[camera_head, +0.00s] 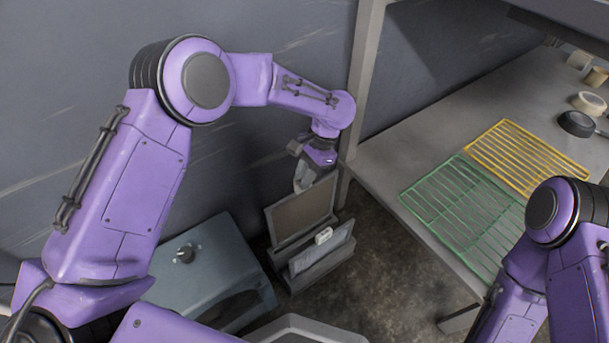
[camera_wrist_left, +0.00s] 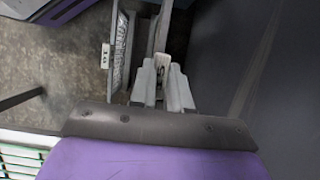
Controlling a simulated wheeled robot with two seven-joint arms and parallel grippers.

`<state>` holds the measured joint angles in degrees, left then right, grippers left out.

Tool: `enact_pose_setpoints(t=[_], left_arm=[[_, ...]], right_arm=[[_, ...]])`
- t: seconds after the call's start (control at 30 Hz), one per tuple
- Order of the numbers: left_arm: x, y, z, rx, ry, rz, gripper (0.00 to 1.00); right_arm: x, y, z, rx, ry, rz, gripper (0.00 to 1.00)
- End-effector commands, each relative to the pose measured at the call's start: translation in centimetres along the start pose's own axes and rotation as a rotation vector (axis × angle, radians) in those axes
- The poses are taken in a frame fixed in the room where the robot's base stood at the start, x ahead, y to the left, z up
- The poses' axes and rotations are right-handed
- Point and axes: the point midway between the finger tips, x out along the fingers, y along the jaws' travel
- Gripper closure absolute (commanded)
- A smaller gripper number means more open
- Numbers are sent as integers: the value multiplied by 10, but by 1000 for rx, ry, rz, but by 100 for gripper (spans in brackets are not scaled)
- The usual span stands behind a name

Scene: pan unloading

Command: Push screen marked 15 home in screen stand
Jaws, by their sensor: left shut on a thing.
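A framed brown screen (camera_head: 304,212) stands upright in the screen stand (camera_head: 320,272) on the floor. My left gripper (camera_head: 303,181) is at its top edge, shut on it. In the left wrist view, the fingers (camera_wrist_left: 163,84) are closed at the edge of this screen (camera_wrist_left: 161,35). A second, lower screen (camera_head: 321,254) stands in front of it in the stand. A white tag (camera_head: 323,236) sits near its top and also shows in the left wrist view (camera_wrist_left: 106,56). I cannot read a 15 on either screen. My right gripper is out of view.
A blue-grey box (camera_head: 212,262) with a dark knob stands left of the stand. A table (camera_head: 390,165) to the right bears a green rack (camera_head: 465,205), a yellow rack (camera_head: 528,155) and tape rolls. A grey post (camera_head: 363,80) rises close beside my left wrist.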

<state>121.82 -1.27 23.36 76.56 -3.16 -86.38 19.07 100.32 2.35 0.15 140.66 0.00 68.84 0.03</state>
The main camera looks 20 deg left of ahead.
Motion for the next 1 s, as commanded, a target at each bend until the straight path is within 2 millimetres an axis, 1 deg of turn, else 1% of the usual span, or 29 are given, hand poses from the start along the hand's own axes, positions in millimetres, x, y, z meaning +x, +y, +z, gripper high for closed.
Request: enact_pose_setpoints(t=[0.03,0.33,0.6,1.0], left_arm=[[4,0,-2,0,1,0,100],[15,0,-6,-1,2,-1,100],[25,0,-11,-2,2,0,100],[23,0,-10,-2,1,0,100]], right_arm=[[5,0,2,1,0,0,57],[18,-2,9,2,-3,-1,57],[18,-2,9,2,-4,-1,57],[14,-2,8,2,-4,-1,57]])
